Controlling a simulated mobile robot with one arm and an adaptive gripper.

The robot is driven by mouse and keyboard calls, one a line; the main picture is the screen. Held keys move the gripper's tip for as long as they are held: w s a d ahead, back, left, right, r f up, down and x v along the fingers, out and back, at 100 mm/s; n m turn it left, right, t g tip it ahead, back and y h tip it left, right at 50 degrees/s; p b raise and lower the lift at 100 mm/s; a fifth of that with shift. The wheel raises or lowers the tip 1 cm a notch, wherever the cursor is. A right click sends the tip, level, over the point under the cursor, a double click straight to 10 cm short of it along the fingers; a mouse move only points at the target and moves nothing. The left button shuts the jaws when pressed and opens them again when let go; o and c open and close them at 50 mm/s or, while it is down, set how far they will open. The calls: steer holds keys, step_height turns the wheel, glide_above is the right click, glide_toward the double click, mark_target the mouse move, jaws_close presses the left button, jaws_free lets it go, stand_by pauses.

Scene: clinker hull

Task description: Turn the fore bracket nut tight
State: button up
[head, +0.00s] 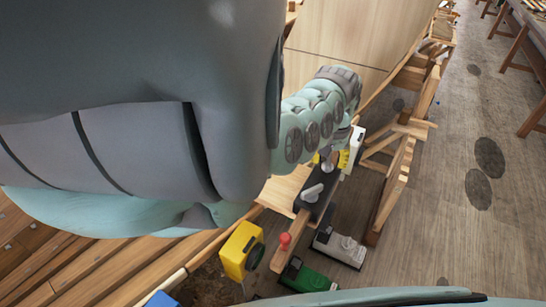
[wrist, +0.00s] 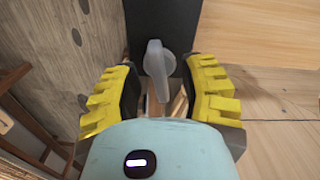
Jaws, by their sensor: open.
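A pale grey winged nut (wrist: 157,65) stands on a dark plate (wrist: 163,22) in the wrist view. In the head view, a dark bracket (head: 318,203) carries a grey winged piece (head: 312,191), with another grey piece (head: 328,167) just beyond it by my fingers. I cannot tell for certain which of these is the nut in the wrist view. My gripper (wrist: 160,84) is open, its yellow ridged fingers on either side of the nut with visible gaps. In the head view my gripper (head: 331,160) is small and partly hidden by my arm.
A yellow box (head: 239,252), a red knob (head: 285,240), a green block (head: 307,279) and a white-and-black clamp-like piece (head: 340,246) sit nearby. Wooden framing (head: 395,190) runs along the right. Open floor (head: 480,130) lies beyond; wooden planks fill the lower left.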

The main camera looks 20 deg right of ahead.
steer(key=shift+o, duration=0.3)
steer(key=shift+f, duration=0.2)
jaws_close()
